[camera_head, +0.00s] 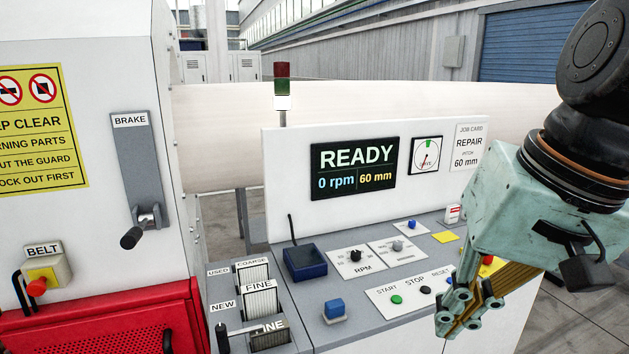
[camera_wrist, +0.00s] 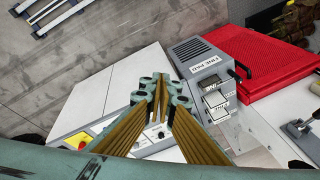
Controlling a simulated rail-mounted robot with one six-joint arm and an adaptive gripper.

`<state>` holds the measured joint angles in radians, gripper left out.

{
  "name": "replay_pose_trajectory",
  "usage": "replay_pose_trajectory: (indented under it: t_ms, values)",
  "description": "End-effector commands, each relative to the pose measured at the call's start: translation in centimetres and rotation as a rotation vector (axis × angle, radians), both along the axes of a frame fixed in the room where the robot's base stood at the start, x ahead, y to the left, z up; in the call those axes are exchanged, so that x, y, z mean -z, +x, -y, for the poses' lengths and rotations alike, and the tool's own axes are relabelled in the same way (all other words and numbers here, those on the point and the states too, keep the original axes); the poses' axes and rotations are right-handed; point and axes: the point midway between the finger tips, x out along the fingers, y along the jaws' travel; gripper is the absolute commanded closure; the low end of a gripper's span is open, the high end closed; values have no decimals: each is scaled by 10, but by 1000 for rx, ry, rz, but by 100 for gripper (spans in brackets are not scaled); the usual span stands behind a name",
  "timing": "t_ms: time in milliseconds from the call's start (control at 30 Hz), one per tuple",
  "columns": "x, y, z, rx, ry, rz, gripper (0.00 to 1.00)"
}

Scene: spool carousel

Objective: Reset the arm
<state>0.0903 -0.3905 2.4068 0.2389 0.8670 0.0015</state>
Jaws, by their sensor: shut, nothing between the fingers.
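My arm comes in from the upper right of the head view, and my teal gripper (camera_head: 464,312) hangs at the right part of the control desk (camera_head: 340,338). The fingers point down and to the left and cover part of the desk behind them. The gripper is shut and holds nothing. In the wrist view the two fingers meet at their tips (camera_wrist: 156,90), over the desk. I cannot tell the exact gap between the fingertips and the desk top. The START, STOP and RESET buttons (camera_head: 426,290) are close to the fingers; the RESET button is partly hidden.
A panel with a READY display (camera_head: 354,169) stands behind the desk. A blue tray (camera_head: 305,262) and several knobs sit on the desk. At the left are a BRAKE lever (camera_head: 132,238), a BELT button (camera_head: 37,286) and a red cabinet (camera_head: 110,335). Floor shows at the lower right.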

Motion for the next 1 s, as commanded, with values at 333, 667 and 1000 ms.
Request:
replay_pose_trajectory:
  t_ms: [333, 667, 1000]
  values:
    - [1, -52, 13, -106, -121, 40, 100]
    - [4, -84, 28, -174, -210, 70, 100]
    - [5, -89, 31, -186, -226, 74, 100]
